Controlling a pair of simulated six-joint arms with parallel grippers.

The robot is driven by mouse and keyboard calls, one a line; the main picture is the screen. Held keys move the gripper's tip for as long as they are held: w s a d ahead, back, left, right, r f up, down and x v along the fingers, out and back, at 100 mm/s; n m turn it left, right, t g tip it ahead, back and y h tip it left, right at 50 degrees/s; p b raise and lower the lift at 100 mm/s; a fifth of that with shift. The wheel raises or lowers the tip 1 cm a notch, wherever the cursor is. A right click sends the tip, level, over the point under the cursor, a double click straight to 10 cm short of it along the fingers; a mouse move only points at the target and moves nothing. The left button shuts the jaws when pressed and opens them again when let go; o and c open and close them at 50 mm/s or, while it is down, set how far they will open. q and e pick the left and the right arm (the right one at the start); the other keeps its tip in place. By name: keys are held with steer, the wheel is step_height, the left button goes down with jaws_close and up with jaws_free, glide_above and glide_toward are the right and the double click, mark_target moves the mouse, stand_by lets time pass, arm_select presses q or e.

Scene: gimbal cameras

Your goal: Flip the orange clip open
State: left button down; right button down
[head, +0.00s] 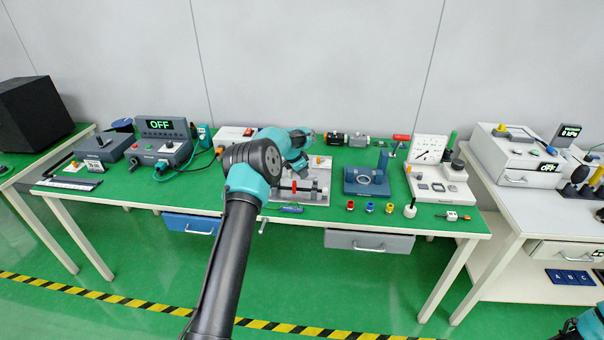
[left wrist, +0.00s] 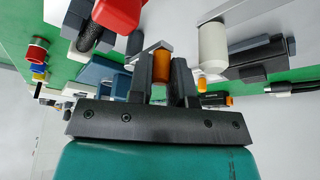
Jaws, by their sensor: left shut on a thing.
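My left gripper (head: 303,165) reaches down over the grey fixture plate (head: 318,186) on the green bench. In the left wrist view its fingers (left wrist: 160,76) are closed on an orange rounded piece (left wrist: 161,63), which looks like the orange clip. The piece sits between the two dark fingertips, and a light grey metal part lies just beyond it. In the head view my arm and gripper hide the clip, so I cannot tell its angle there.
The plate also carries red and white parts. A blue fixture (head: 366,181) and a white gauge panel (head: 428,150) stand to the right. Red, blue and yellow small pieces (head: 370,207) line the front edge. An "OFF" display unit (head: 162,127) stands at the left.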

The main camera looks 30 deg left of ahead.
arm_select(q)
steer(key=c, duration=1.1)
jaws_free()
steer(key=shift+o, duration=0.2)
steer(key=shift+r, duration=0.1)
steer(key=v, duration=1.7)
steer(key=shift+d+r, duration=0.1)
